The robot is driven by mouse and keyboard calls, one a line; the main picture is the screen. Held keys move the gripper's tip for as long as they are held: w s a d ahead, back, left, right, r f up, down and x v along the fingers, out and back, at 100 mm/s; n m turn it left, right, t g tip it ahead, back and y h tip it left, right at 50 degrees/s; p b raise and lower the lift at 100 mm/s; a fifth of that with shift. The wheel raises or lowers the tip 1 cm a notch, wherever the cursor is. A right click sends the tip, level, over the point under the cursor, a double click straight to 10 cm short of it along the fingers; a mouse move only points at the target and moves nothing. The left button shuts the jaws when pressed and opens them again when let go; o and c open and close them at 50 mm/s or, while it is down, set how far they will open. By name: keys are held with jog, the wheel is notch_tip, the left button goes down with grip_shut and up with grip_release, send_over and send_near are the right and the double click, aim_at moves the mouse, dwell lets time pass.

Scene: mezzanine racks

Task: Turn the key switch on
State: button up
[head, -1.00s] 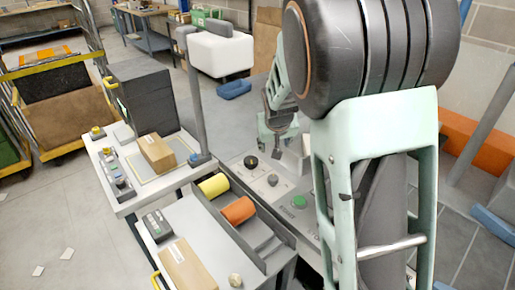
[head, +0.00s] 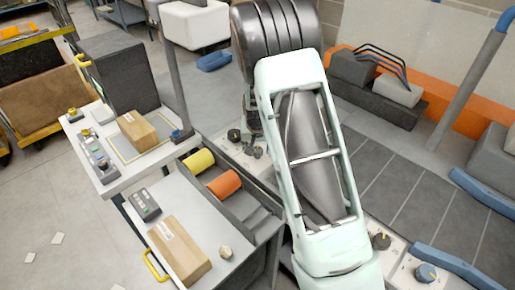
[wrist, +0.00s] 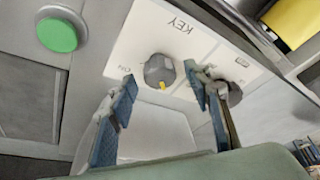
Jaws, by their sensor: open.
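The key switch (wrist: 160,69) is a round grey knob with a small yellow mark on its lower edge. It sits on a white plate (wrist: 140,35) lettered KEY, which appears upside down, with ON to the knob's left. My gripper (wrist: 160,75) is open, with one blue-padded finger at each side of the knob in the wrist view. The knob lies between the fingertips in the picture; I cannot tell if they touch it. In the head view my arm hides most of the gripper and this part of the panel.
A green button (wrist: 58,34) is at upper left in the wrist view. A second dark knob (wrist: 234,94) is just beyond the right finger. A yellow roll (head: 199,161) and orange roll (head: 223,184) lie in a tray beside the panel. A cardboard box (head: 180,250) is on the front bench.

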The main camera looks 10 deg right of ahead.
jog(key=shift+w+f, duration=0.15)
jog(key=shift+f, duration=0.3)
jog(key=c, duration=1.1)
jog(key=shift+c, duration=0.2)
